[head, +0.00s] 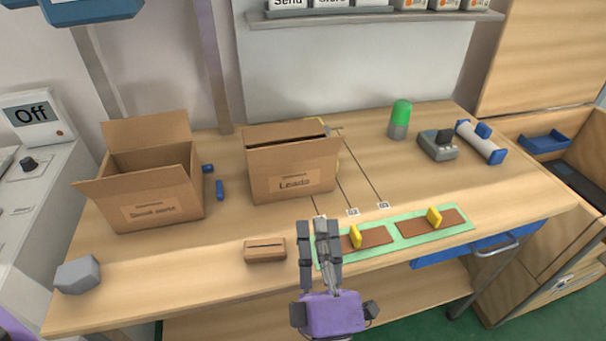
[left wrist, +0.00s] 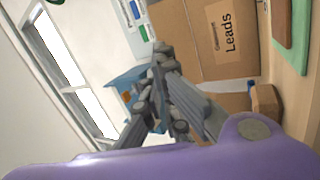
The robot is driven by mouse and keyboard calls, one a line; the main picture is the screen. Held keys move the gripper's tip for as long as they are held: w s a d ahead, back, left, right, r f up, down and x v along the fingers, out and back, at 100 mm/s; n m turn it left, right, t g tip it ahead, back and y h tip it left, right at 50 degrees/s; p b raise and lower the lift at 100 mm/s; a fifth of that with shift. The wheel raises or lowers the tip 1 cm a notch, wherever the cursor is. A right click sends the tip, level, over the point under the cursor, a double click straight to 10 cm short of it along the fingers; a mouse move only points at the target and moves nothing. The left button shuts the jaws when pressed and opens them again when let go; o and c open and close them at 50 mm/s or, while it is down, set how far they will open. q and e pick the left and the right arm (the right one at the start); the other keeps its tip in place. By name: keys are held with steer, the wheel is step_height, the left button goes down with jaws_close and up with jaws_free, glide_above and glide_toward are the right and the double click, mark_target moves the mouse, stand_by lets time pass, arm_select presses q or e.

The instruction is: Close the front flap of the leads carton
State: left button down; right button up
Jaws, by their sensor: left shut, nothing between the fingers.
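The leads carton (head: 291,184) is a brown cardboard box with a "Leads" label on its front, standing mid-table. Its front flap (head: 290,153) appears raised along the front edge, with a dark gap behind it at the top. The carton's labelled face also shows in the left wrist view (left wrist: 205,40), turned sideways. My left gripper (head: 318,228), with a purple body, is shut and empty. It is in front of the carton, apart from it, over the left end of the green mat. Its fingers (left wrist: 160,60) also show in the left wrist view. My right gripper is not in view.
An open small parts carton (head: 150,205) stands to the left. A small brown box (head: 265,250) lies left of my gripper. A green mat (head: 392,243) with brown boards and yellow pieces lies to the right. A green-topped cylinder (head: 400,119) stands at the back.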

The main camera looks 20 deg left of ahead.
arm_select(q)
steer(key=n+g+y, duration=0.1)
steer(key=n+y, duration=0.1)
steer(key=n, duration=0.1)
steer(key=p, duration=0.3)
glide_toward(294, 146)
steer(key=shift+n+g+y, duration=0.3)
steer(key=shift+n, duration=0.1)
steer(key=x, duration=0.6)
steer(key=shift+w+d+r, duration=0.15)
steer(key=shift+r, duration=0.05)
steer(key=shift+w, duration=0.25)
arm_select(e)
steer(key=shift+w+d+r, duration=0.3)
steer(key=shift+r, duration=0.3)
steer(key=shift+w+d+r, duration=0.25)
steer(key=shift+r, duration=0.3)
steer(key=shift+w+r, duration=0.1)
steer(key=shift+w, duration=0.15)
